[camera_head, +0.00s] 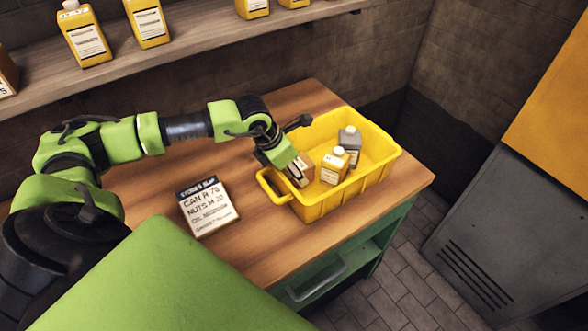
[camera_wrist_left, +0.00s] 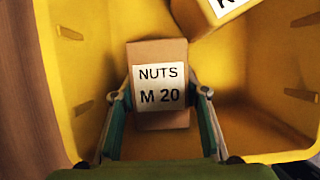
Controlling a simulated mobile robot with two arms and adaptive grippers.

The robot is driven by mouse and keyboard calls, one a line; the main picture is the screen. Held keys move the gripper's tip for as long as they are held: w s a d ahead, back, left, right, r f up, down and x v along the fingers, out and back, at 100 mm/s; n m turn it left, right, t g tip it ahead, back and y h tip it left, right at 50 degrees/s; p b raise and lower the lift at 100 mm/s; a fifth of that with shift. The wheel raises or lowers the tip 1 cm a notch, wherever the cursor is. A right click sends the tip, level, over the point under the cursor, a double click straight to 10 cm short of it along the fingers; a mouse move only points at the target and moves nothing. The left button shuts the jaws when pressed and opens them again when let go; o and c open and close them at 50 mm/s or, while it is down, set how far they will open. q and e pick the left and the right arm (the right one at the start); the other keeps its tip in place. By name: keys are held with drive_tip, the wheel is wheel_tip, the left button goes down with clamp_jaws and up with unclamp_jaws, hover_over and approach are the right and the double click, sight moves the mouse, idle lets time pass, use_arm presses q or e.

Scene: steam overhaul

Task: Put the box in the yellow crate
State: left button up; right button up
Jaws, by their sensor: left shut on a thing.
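The yellow crate (camera_head: 318,208) stands on the wooden workbench, with a handle on its left end. My left gripper (camera_head: 295,172) reaches down into the crate's left end. It is shut on a small brown cardboard box (camera_head: 305,163). In the left wrist view the box (camera_wrist_left: 161,55) has a white label reading NUTS M 20 and sits between the two fingers of my left gripper (camera_wrist_left: 161,105). The crate's yellow walls (camera_wrist_left: 85,50) surround it there. I cannot tell whether the box touches the crate floor. My right gripper is not in view.
A yellow bottle (camera_head: 333,168) and a grey bottle (camera_head: 351,142) stand in the crate, right of the box. A sign (camera_head: 207,206) listing items lies on the workbench (camera_head: 165,180). Several yellow bottles stand on the shelf (camera_head: 150,62) behind. A grey cabinet (camera_head: 510,230) stands at right.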

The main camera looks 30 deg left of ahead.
use_arm(q)
drive_tip(key=o, duration=1.1)
drive_tip(key=shift+f, duration=0.1)
drive_tip(key=shift+c, duration=0.2)
drive_tip(key=o, duration=0.4)
drive_tip(key=shift+c, duration=0.2)
drive_tip(key=shift+r, duration=0.3)
drive_tip(key=b+v, duration=0.3)
drive_tip(key=v, duration=0.7)
drive_tip(key=shift+s+r, duration=0.15)
drive_tip(key=shift+r, duration=0.15)
drive_tip(key=shift+s+a+r, duration=0.1)
drive_tip(key=shift+s+r, duration=0.1)
drive_tip(key=shift+r, duration=0.35)
